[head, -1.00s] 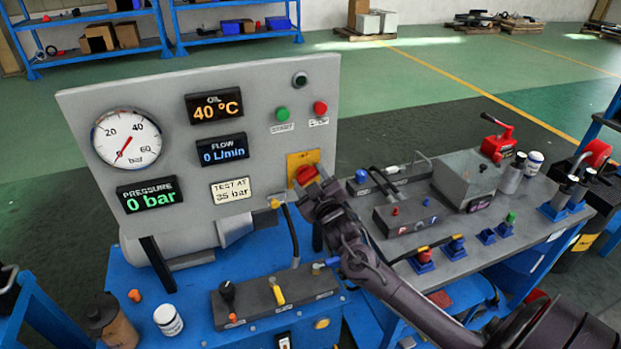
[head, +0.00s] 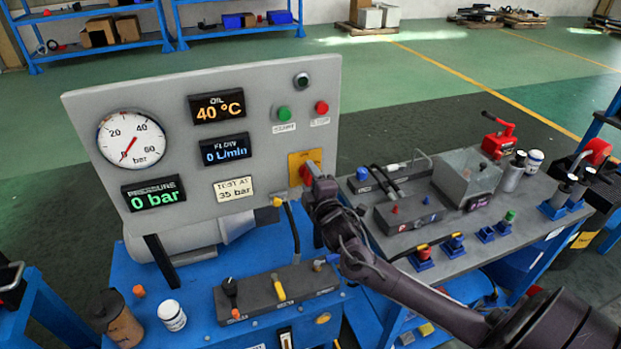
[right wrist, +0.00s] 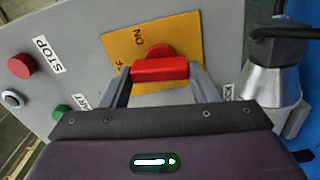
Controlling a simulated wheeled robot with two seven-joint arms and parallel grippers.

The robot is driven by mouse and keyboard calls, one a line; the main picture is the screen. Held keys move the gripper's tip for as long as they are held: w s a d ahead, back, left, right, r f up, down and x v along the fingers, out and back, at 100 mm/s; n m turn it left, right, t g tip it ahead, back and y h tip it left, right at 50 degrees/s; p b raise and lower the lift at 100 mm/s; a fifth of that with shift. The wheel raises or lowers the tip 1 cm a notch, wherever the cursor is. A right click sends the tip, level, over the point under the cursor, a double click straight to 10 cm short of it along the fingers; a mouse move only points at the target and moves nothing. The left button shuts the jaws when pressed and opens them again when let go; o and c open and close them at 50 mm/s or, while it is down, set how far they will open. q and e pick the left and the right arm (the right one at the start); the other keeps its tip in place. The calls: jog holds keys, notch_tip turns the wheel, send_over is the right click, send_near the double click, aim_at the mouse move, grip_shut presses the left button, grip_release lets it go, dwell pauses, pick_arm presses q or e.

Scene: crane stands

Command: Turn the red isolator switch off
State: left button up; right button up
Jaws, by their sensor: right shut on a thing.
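The red isolator switch (head: 307,172) sits on a yellow plate (head: 295,160) at the lower right of the grey panel. In the right wrist view its red handle (right wrist: 160,70) lies across between the two fingers, in front of the yellow plate (right wrist: 118,48) with the word ON. My right gripper (right wrist: 160,75) is shut on the handle, a finger at each end. In the head view my right gripper (head: 314,182) reaches the switch from the lower right and covers part of it. My left gripper is not in view.
The panel (head: 255,100) carries a gauge, displays reading 0 bar and 0 L/min, a green button (head: 284,112) and a red button (head: 321,107). A lever block (head: 270,295) stands below. A bench (head: 450,235) with hydraulic parts is at the right.

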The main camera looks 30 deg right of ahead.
jog(key=shift+n, duration=0.8)
jog(key=shift+f, duration=0.1)
jog(key=o, duration=1)
jog(key=b+v, duration=0.1)
jog(key=v, duration=0.6)
jog(key=shift+s+a+b, duration=0.1)
jog(key=shift+s+b, duration=0.25)
jog(key=shift+b, duration=0.05)
